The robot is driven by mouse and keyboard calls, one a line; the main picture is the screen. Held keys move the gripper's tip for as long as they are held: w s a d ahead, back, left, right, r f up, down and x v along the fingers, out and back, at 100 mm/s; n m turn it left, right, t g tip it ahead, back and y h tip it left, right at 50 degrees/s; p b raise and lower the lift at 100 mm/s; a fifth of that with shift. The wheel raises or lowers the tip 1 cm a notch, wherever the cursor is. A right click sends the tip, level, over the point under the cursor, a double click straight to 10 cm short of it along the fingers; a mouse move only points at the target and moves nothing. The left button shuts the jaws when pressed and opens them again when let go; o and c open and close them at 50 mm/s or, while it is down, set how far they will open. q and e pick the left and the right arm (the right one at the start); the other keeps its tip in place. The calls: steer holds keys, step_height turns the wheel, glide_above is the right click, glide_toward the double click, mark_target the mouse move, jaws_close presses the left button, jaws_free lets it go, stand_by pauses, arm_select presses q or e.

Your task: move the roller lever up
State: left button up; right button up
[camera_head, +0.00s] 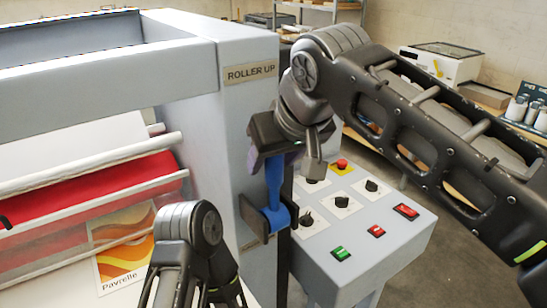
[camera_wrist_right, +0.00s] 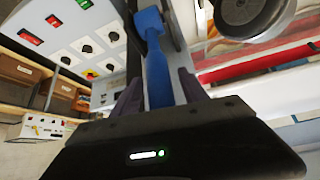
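The blue roller lever (camera_head: 274,183) stands upright from its pivot in a dark bracket on the laminator's side, below the "ROLLER UP" label (camera_head: 250,73). My right gripper (camera_head: 274,158) is at the lever's upper end, with one finger on each side. The lever's tip is hidden by the gripper body. Of my left arm only a dark joint and links show at the bottom; its gripper does not show.
The control panel (camera_head: 378,246) with knobs, coloured buttons and a red emergency stop (camera_head: 341,164) lies just right of the lever. The laminator's grey side column (camera_head: 222,130) is to the left, with red film (camera_head: 90,200) and a printed sheet (camera_head: 122,240) beyond.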

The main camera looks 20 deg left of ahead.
steer(key=shift+r, duration=0.15)
steer(key=v, duration=0.7)
steer(key=shift+s+d+r, duration=0.2)
stand_by(0.4)
